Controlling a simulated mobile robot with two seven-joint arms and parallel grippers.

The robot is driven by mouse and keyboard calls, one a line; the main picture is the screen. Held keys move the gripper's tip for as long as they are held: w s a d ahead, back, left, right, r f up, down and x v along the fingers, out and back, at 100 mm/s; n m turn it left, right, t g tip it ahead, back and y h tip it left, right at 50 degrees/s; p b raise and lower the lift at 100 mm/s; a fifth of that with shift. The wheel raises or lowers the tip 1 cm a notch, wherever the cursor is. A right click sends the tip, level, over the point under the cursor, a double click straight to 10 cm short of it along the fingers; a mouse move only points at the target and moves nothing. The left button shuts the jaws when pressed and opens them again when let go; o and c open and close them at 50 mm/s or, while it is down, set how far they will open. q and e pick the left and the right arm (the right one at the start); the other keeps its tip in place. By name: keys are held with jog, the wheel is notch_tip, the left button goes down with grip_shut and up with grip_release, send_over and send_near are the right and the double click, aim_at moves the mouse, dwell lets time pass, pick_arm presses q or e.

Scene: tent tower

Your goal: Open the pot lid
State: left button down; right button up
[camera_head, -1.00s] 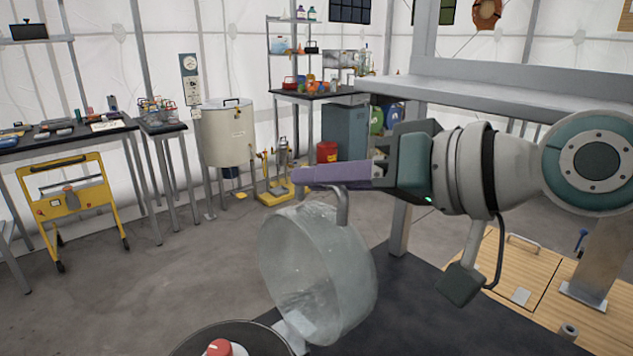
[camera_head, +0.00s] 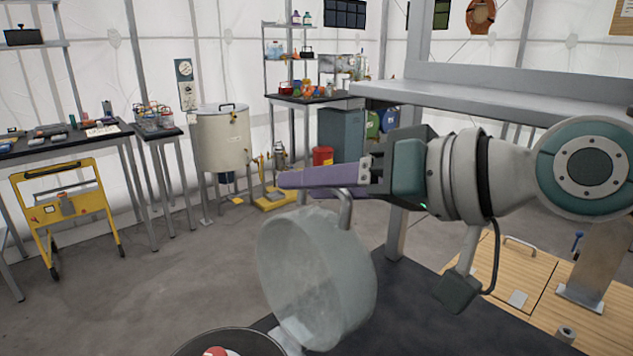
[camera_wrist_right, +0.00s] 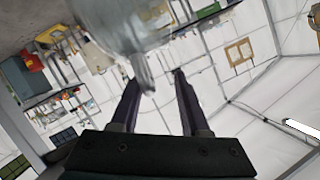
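The pot lid (camera_head: 312,285) is a translucent grey, round, deep lid. It stands tilted up on edge, at the lower middle of the head view. Its bent metal handle (camera_head: 346,208) sticks up from its right side. A dark round rim (camera_head: 225,332), apparently the pot, is cut off by the bottom edge, with a red and white part inside. My right gripper (camera_head: 296,185) has purple fingers and is at the handle's top. In the right wrist view its fingers (camera_wrist_right: 156,78) are apart, with the handle near the left fingertip. My left gripper is out of view.
A black tabletop (camera_head: 430,310) lies under and right of the lid. A grey metal shelf frame (camera_head: 500,88) stands behind my right arm. Wooden panels (camera_head: 510,265) are at the right. Open floor lies to the left, with benches and a yellow cart (camera_head: 70,205) beyond.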

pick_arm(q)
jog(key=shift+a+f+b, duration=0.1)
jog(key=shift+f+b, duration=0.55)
pick_arm(e)
jog(key=v, duration=0.9)
jog(key=shift+s+d, duration=0.25)
jog(key=shift+d, duration=0.05)
jog(key=shift+r, duration=0.1)
pick_arm(q)
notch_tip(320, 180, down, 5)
jog(key=b, duration=0.5)
pick_arm(e)
notch_tip(320, 180, down, 5)
jog(key=d+n+t, duration=0.2)
jog(key=n+t, duration=0.1)
jog(key=t, duration=0.2)
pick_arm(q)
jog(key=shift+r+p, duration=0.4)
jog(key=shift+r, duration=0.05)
pick_arm(e)
jog(key=x, duration=1)
jog(key=shift+w+r, duration=0.2)
jog(key=shift+r, duration=0.15)
jog(key=shift+d, duration=0.15)
